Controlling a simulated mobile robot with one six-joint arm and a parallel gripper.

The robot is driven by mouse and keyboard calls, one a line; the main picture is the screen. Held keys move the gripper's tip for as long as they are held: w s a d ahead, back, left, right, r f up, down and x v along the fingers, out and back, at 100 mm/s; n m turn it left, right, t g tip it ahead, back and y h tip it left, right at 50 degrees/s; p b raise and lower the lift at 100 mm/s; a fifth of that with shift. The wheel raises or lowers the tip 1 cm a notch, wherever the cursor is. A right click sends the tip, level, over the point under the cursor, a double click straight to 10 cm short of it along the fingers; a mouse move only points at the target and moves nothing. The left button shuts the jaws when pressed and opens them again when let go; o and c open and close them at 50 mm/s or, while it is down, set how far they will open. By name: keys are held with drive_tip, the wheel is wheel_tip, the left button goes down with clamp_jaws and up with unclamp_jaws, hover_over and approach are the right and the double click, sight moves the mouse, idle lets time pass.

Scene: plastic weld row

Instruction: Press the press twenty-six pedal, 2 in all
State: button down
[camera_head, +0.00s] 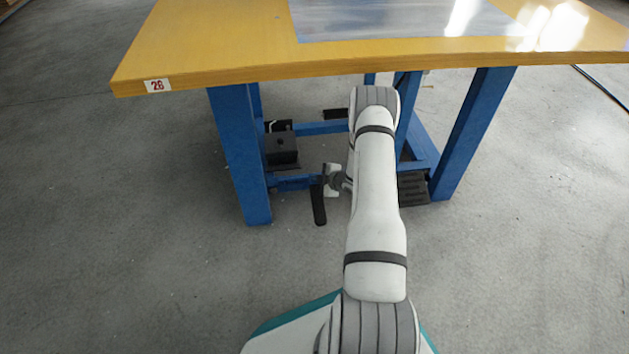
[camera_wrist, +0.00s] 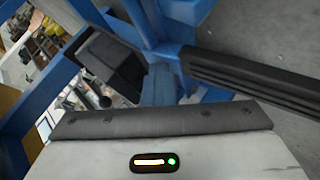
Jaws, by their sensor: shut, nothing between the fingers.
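The table marked 26 (camera_head: 158,86) stands on blue legs. Under it, a black pad with a ribbed top (camera_head: 413,188) sits low at the right, beside my arm. A narrow black bar (camera_head: 319,203) shows low at the left, by the blue crossbar. A long black grooved bar (camera_wrist: 255,78) meets blue metal in the wrist view. I cannot tell for certain which of these is the pedal. My gripper (camera_head: 332,180) is shut and empty, right beside the narrow bar; I cannot tell whether they touch. The wrist view hides its fingertips.
A black box (camera_head: 282,148) sits behind the left front leg (camera_head: 240,155); the right leg (camera_head: 474,135) stands beyond the ribbed pad. The yellow tabletop (camera_head: 220,45) overhangs the low space. Bare concrete floor (camera_head: 120,240) is clear in front and to both sides.

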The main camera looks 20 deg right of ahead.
drive_tip(key=shift+s+a+f, duration=0.1)
drive_tip(key=shift+s+f, duration=0.05)
drive_tip(key=shift+f, duration=1.1)
idle(0.3)
drive_tip(key=shift+r, duration=0.1)
drive_tip(key=shift+s+a+r+p, duration=0.1)
drive_tip(key=shift+s+r+p, duration=0.15)
drive_tip(key=shift+r+p, duration=0.3)
drive_tip(key=shift+s+a+r+p, duration=0.1)
drive_tip(key=shift+s+r+p, duration=0.2)
drive_tip(key=shift+r, duration=0.35)
drive_tip(key=shift+w+d+r, duration=0.1)
drive_tip(key=shift+r, duration=0.15)
drive_tip(key=shift+w+r, duration=0.1)
drive_tip(key=shift+r+p, duration=0.3)
drive_tip(key=shift+s+r+p, duration=0.25)
drive_tip(key=shift+r+p, duration=0.45)
drive_tip(key=shift+r, duration=0.4)
drive_tip(key=shift+s+r+p, duration=0.2)
drive_tip(key=shift+r+p, duration=0.5)
drive_tip(key=shift+r, duration=0.35)
